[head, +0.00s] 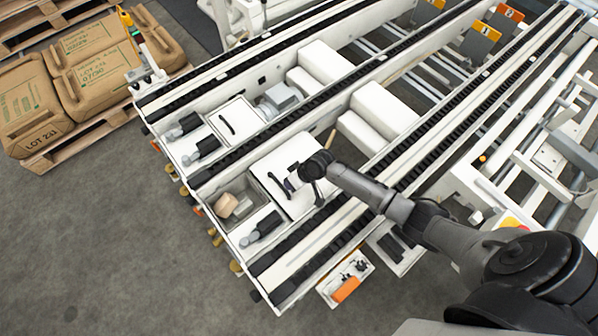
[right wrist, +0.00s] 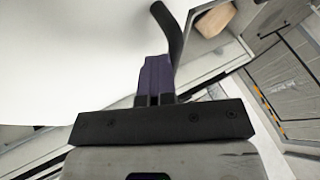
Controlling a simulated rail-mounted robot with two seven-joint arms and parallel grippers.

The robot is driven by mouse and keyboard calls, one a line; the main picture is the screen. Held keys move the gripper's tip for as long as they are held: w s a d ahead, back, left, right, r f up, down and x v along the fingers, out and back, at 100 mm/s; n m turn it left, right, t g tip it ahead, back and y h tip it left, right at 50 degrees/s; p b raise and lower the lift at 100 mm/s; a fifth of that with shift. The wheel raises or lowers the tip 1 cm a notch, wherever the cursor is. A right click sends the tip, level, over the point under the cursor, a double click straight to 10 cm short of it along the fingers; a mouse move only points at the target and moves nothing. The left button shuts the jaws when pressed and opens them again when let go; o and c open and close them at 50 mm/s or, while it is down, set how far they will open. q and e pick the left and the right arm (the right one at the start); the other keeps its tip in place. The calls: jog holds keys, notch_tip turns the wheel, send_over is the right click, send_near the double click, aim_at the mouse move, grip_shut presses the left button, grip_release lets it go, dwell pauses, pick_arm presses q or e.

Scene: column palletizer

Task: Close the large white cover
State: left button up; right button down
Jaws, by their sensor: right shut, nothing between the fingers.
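The large white cover (head: 268,162) is a pale panel with a curved black handle (head: 278,187), set between the conveyor rails in the middle of the head view. I cannot tell whether it lies fully flat. My right gripper (head: 291,184) is shut and empty, just right of the handle and over the cover. In the right wrist view the cover (right wrist: 70,55) fills the upper left. The shut dark fingers (right wrist: 154,68) point at it, close beside the handle (right wrist: 168,28); contact is unclear. My left gripper is not in view.
An open bin left of the cover holds a tan block (head: 227,204). A smaller white lid (head: 236,118) with a black handle lies further back. White boxes (head: 383,107) stand behind the cover. A tray with an orange item (head: 346,289) is at the front. Sacks (head: 90,75) rest on a pallet.

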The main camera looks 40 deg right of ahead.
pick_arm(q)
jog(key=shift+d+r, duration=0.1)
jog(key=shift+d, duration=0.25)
pick_arm(e)
jog(key=shift+a, duration=0.15)
jog(key=shift+d+r, duration=0.1)
jog(key=shift+d, duration=0.2)
jog(key=d, duration=0.1)
jog(key=d+r+p, duration=0.1)
jog(key=d, duration=0.2)
jog(key=shift+s+r, duration=0.1)
jog(key=shift+r, duration=0.15)
pick_arm(q)
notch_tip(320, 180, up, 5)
jog(key=p, duration=0.4)
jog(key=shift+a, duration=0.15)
pick_arm(e)
jog(key=v, duration=0.9)
jog(key=shift+s, duration=0.2)
